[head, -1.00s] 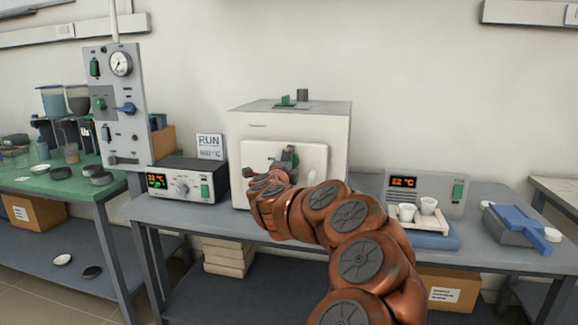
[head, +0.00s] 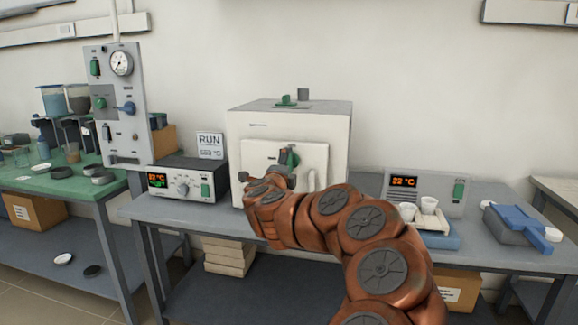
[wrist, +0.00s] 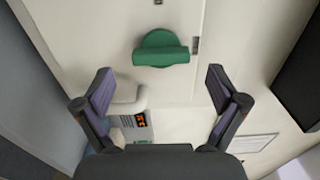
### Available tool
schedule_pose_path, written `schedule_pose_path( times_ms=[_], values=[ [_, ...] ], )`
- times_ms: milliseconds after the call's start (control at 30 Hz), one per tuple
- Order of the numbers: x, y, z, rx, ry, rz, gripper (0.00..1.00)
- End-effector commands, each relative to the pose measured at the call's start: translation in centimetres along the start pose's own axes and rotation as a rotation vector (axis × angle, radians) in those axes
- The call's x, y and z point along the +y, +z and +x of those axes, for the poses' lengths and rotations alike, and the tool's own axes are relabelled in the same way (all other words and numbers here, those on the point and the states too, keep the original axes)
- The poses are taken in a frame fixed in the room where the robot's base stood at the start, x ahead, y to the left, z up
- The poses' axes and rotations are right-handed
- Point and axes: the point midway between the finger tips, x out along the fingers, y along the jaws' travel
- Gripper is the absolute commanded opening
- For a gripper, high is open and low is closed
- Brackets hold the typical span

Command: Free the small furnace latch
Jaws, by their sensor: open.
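The small furnace (head: 330,125) is a white box on the grey bench, with its front door (head: 258,152) shut. The green latch (head: 290,158) is on the door, partly behind my arm in the head view. In the wrist view the latch (wrist: 161,50) is a green disc with a raised bar lying nearly level in the picture. My gripper (wrist: 157,85) is open and empty, its two fingertips apart on either side below the latch, not touching it. In the head view my gripper (head: 262,180) is in front of the door, its fingers mostly hidden.
A white door handle (wrist: 130,103) lies near the left finger. A controller (head: 180,182) stands left of the furnace, another (head: 425,190) to its right. White crucibles (head: 429,204) on a blue base and a blue-topped device (head: 520,225) occupy the right bench.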

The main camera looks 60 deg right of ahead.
Motion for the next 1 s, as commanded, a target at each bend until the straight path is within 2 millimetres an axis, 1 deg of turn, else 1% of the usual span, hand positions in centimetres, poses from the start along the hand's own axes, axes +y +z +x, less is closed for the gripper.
schedule_pose_path(
  times_ms=[100,400,600,800,1000],
  values=[
    [-0.1,0.1,-1.8,-0.005,0.000,0.003,0.96],
    [-0.1,0.1,-5.8,-0.004,-0.002,0.001,0.96],
    [-0.1,0.1,-7.9,-0.004,0.000,0.001,0.96],
    [0.0,0.0,-8.6,-0.001,0.000,0.001,0.96],
    [0.0,0.0,-8.7,-0.001,0.000,0.001,0.96]
  ],
)
